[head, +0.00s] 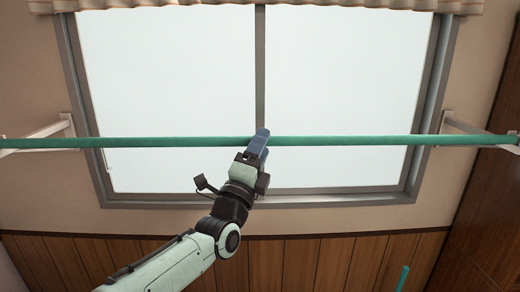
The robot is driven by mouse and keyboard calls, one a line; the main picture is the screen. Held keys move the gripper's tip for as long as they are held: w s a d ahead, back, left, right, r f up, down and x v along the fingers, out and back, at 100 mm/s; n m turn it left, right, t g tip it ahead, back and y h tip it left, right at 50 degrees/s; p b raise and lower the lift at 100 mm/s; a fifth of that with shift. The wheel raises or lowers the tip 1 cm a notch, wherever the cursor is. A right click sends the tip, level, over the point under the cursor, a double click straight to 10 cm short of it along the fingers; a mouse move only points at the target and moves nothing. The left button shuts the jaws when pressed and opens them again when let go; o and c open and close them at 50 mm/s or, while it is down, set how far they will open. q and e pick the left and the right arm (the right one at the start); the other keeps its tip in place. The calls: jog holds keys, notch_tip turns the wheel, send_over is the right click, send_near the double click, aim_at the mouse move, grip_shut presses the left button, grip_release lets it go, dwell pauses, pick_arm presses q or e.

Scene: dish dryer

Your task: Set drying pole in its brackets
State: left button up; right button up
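The green drying pole (340,141) runs level across the whole width of the head view, in front of the window. Its left part lies at the white left bracket (40,142), and its right part lies at the white right bracket (480,139). I cannot tell whether it is fully seated in either. My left gripper (263,141) is at the middle of the pole, with one blue finger in front of it and the other partly hidden behind. It looks shut on the pole. My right gripper is not in view.
A window (170,80) with a grey frame fills the wall behind the pole, under a beige curtain valance (260,6). A short teal rod end (402,278) shows at the lower right. A dark wooden panel (490,210) stands at the right.

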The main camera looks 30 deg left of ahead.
pick_arm(q)
jog(key=shift+f, duration=0.15)
jog(key=b+v, duration=0.5)
jog(key=v, duration=0.8)
jog(key=shift+s+b, duration=0.15)
jog(key=shift+b, duration=0.15)
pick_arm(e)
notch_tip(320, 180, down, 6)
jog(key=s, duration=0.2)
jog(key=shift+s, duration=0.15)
